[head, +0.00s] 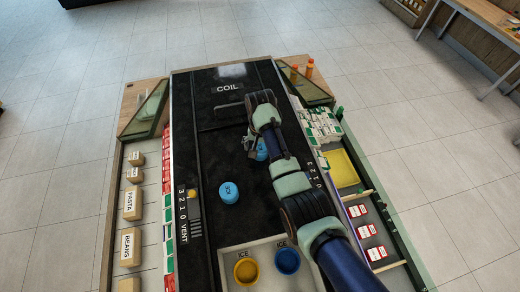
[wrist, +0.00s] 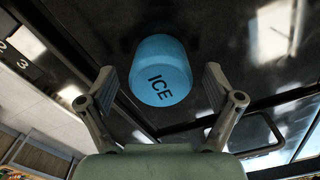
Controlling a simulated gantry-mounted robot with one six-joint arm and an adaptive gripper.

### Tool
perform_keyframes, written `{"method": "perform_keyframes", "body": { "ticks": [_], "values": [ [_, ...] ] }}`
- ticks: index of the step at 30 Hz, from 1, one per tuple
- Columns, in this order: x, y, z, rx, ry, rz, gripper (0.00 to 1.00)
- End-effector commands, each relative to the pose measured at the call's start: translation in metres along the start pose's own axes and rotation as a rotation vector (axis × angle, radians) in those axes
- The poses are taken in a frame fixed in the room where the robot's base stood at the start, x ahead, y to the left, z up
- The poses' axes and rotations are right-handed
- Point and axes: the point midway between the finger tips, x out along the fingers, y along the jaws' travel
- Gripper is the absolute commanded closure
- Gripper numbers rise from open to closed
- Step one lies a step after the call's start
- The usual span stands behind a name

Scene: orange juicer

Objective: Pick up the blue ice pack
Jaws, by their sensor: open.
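A round blue ice pack (head: 229,192) marked ICE sits on the black top, left of my arm. A second blue piece (head: 261,154) shows partly behind my arm, close to my gripper (head: 250,145). In the wrist view, a blue ice pack (wrist: 164,72) marked ICE lies ahead of my gripper (wrist: 160,85), between its two spread fingers. The gripper is open and empty. I cannot tell whether the fingertips are level with the pack; no contact shows.
A yellow bowl (head: 246,271) and a blue bowl (head: 287,262) stand in a pale tray at the front, by ICE labels. A yellow knob (head: 192,193) is at the left edge. Boxes (head: 132,204) line the left shelf. A yellow tray (head: 341,168) is at right. The black top's left is largely clear.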

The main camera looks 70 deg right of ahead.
Motion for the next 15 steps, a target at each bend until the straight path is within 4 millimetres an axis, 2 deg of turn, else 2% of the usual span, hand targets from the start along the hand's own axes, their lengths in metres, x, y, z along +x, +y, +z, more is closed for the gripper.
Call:
{"method": "perform_keyframes", "body": {
  "ticks": [5, 15],
  "values": [
    [0.0004, -0.0002, -0.0001, 0.0, 0.001, 0.0, 0.11],
    [0.0002, -0.0003, 0.0, -0.001, 0.001, 0.0, 0.68]
  ]
}}
